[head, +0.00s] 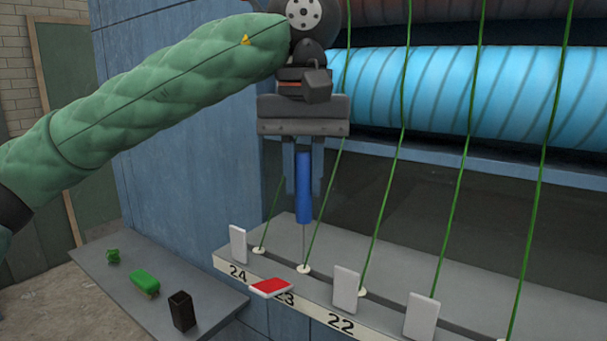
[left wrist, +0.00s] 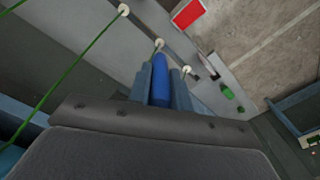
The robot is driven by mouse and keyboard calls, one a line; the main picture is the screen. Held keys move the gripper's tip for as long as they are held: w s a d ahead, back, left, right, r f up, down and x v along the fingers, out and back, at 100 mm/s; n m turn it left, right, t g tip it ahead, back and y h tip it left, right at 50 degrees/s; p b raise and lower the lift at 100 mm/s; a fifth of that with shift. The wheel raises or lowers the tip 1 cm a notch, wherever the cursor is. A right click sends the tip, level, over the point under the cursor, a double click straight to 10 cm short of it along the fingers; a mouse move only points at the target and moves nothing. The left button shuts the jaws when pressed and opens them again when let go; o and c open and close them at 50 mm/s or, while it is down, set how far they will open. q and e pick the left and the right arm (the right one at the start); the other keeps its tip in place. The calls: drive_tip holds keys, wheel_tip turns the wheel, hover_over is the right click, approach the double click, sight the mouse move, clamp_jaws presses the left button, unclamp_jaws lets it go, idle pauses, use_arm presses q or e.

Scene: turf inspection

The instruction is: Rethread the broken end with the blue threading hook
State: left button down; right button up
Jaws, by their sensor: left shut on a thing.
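My left gripper (head: 303,196) points down and is shut on the blue handle of the threading hook (head: 303,178). The hook is upright, and its thin shaft reaches down to or just above the pale eyelet (head: 303,269) by number 23. I cannot tell whether the tip is inside. The left wrist view shows the blue handle (left wrist: 160,82) between the fingers, with the eyelet (left wrist: 159,43) beyond it. A green yarn (head: 325,195) rises from this eyelet beside the hook. I cannot make out a loose broken end. My right gripper is out of view.
A red-topped card (head: 270,287) lies tipped over near 23. White cards (head: 346,289) stand along the ledge (head: 290,235). More green yarns (head: 385,190) rise past the blue roll (head: 470,92). A grey shelf (head: 205,282) holds green items (head: 144,282) and a black holder (head: 182,311).

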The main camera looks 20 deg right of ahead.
sight(304, 152)
use_arm(q)
drive_tip(key=shift+r+p, duration=0.95)
drive_tip(key=shift+r, duration=1.15)
